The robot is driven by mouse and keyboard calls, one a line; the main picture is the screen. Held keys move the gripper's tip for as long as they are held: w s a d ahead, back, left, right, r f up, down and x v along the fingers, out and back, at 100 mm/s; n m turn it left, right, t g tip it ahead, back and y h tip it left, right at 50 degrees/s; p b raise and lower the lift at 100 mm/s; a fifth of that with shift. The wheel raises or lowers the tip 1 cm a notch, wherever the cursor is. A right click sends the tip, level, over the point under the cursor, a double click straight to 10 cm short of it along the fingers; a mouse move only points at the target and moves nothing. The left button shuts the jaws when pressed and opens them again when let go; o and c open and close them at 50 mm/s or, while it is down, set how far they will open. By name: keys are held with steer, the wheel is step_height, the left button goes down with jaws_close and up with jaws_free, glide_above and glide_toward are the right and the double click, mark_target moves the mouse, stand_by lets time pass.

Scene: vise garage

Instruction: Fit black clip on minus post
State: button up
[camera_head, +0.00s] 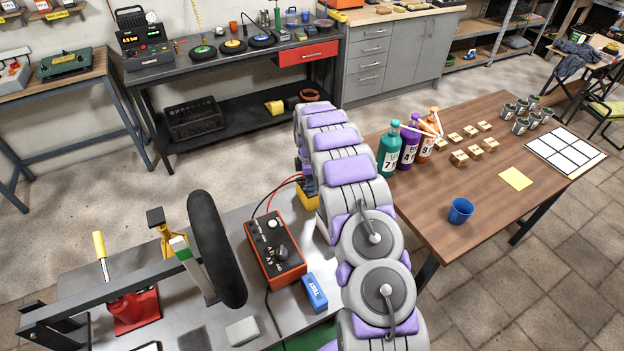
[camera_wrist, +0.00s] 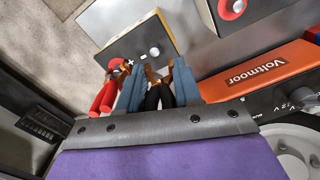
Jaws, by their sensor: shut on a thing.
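My gripper (camera_wrist: 158,88) is shut on the black clip (camera_wrist: 153,97), which sits between its two blue-grey fingers. The clip's copper-coloured jaws point toward the battery (camera_wrist: 122,42). A round silvery post (camera_wrist: 155,53), apparently the minus post, shows just beyond the jaws; I cannot tell whether they touch it. The red clip (camera_wrist: 104,98) is at the left, with its jaws beside the plus mark on the battery. In the head view my arm hides the gripper, the clips and most of the battery, leaving a yellow edge (camera_head: 307,202).
The orange charger marked Voltmoor (camera_wrist: 258,74) is close at the right in the wrist view; it stands on the grey bench in the head view (camera_head: 274,249). Red and black cables run from it behind my arm. A blue tester (camera_head: 315,292) lies beside it. A black wheel (camera_head: 216,248) stands left.

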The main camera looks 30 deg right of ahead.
steer(key=shift+d, duration=0.4)
steer(key=shift+a, duration=0.1)
steer(key=shift+a, duration=0.2)
steer(key=shift+f, duration=0.25)
steer(key=shift+d+f, duration=0.45)
steer(key=shift+f, duration=0.2)
steer(key=shift+d+f+p, duration=0.2)
steer(key=shift+f+p, duration=0.2)
steer(key=shift+p, duration=0.4)
stand_by(0.5)
